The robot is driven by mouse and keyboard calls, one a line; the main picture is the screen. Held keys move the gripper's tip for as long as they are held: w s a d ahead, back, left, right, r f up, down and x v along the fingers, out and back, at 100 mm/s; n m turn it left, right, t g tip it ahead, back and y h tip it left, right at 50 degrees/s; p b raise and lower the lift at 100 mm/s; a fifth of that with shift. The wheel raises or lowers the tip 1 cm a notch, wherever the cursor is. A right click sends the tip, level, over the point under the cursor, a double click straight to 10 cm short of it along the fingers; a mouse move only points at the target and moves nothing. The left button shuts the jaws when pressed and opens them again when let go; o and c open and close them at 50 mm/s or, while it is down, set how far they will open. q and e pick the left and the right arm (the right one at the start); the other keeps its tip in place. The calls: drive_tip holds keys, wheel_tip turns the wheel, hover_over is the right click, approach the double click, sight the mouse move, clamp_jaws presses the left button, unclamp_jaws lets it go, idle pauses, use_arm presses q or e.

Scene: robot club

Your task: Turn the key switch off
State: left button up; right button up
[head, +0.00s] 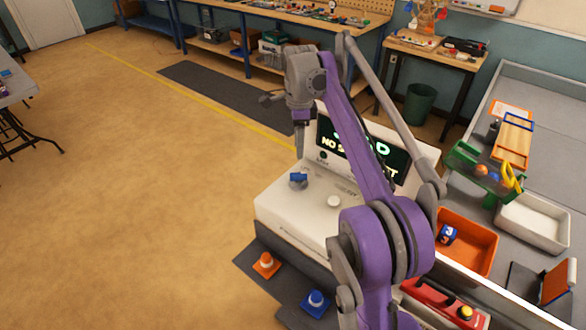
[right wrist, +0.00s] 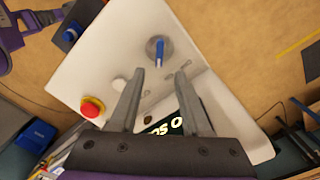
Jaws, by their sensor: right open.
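The key switch (head: 298,181) has a blue handle on a round grey base, on the sloped top of a white console (head: 290,215). In the right wrist view the blue handle (right wrist: 160,52) stands just beyond the fingertips, roughly in line with the gap between them. My right gripper (head: 300,150) points down above the far side of the console, apart from the key switch. In the right wrist view its two fingers (right wrist: 160,76) are spread with nothing between them. My left gripper is not in view.
A lit screen (head: 340,140) at the console's back is partly hidden by my arm. A white knob (head: 333,202) and, in the right wrist view, a red button (right wrist: 92,107) sit near the switch. An orange bin (head: 480,236) stands right. Open floor lies left.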

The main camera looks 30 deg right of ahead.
sight(299, 173)
wheel_tip(299, 173, down, 10)
drive_tip(key=shift+r+b, duration=0.1)
drive_tip(key=shift+b, duration=0.45)
clamp_jaws()
